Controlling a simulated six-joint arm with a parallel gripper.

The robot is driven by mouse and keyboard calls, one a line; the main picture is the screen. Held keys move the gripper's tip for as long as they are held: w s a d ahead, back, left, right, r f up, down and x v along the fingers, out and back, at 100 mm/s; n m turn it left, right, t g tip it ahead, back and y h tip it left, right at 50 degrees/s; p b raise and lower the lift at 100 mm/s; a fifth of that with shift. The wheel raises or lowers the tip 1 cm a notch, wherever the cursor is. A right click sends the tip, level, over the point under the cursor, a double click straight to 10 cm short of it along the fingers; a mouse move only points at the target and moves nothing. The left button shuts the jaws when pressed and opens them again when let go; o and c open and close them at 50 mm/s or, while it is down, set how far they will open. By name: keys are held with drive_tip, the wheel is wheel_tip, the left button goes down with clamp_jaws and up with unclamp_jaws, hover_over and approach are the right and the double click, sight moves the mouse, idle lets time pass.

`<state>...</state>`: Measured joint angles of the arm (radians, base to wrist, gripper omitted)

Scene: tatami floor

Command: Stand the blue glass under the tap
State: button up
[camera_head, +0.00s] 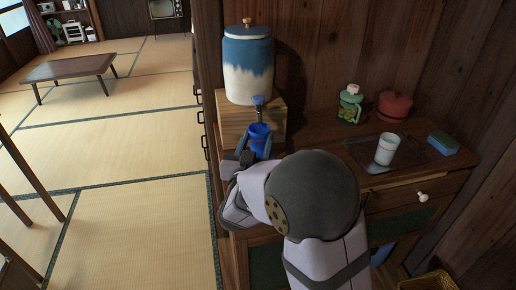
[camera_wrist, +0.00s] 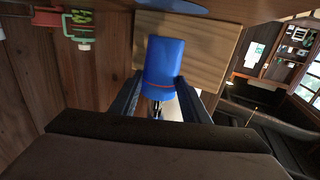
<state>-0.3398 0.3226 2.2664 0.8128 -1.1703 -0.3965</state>
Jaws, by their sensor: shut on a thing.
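The blue glass (camera_head: 259,139) is between the fingers of my gripper (camera_head: 257,148), in front of the wooden block. My gripper is shut on it; the wrist view also shows the blue glass (camera_wrist: 165,64) held between the two dark fingers of my gripper (camera_wrist: 159,90). The tap (camera_head: 258,103) sticks out low on the front of a blue and white jar (camera_head: 248,70), which stands on the wooden block (camera_head: 234,121). In the head view the glass shows just below the tap. Its base is partly hidden by the gripper, so I cannot tell whether it touches the counter.
On the counter to the right are a white cup (camera_head: 387,149) on a dark tray (camera_head: 362,152), a green bottle (camera_head: 350,106), a red lidded pot (camera_head: 394,106) and a blue sponge (camera_head: 443,143). The wooden wall is close behind. Tatami floor (camera_head: 130,150) lies open at left.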

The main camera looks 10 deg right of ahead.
sight(257, 150)
drive_tip(key=shift+w+d, duration=0.1)
drive_tip(key=shift+w, duration=0.15)
drive_tip(key=shift+w+d+f+b, duration=0.1)
drive_tip(key=shift+f+b, duration=0.1)
drive_tip(key=shift+f, duration=0.7)
drive_tip(key=shift+w+f+b, duration=0.1)
drive_tip(key=shift+f+b, duration=0.05)
drive_tip(key=shift+f, duration=0.7)
drive_tip(key=shift+f, duration=0.15)
drive_tip(key=o, duration=1.1)
drive_tip(key=shift+r, duration=0.2)
drive_tip(key=shift+s+a+f, duration=0.1)
drive_tip(key=shift+s+a, duration=0.1)
drive_tip(key=shift+s, duration=0.15)
drive_tip(key=v, duration=1.1)
drive_tip(key=shift+s, duration=0.15)
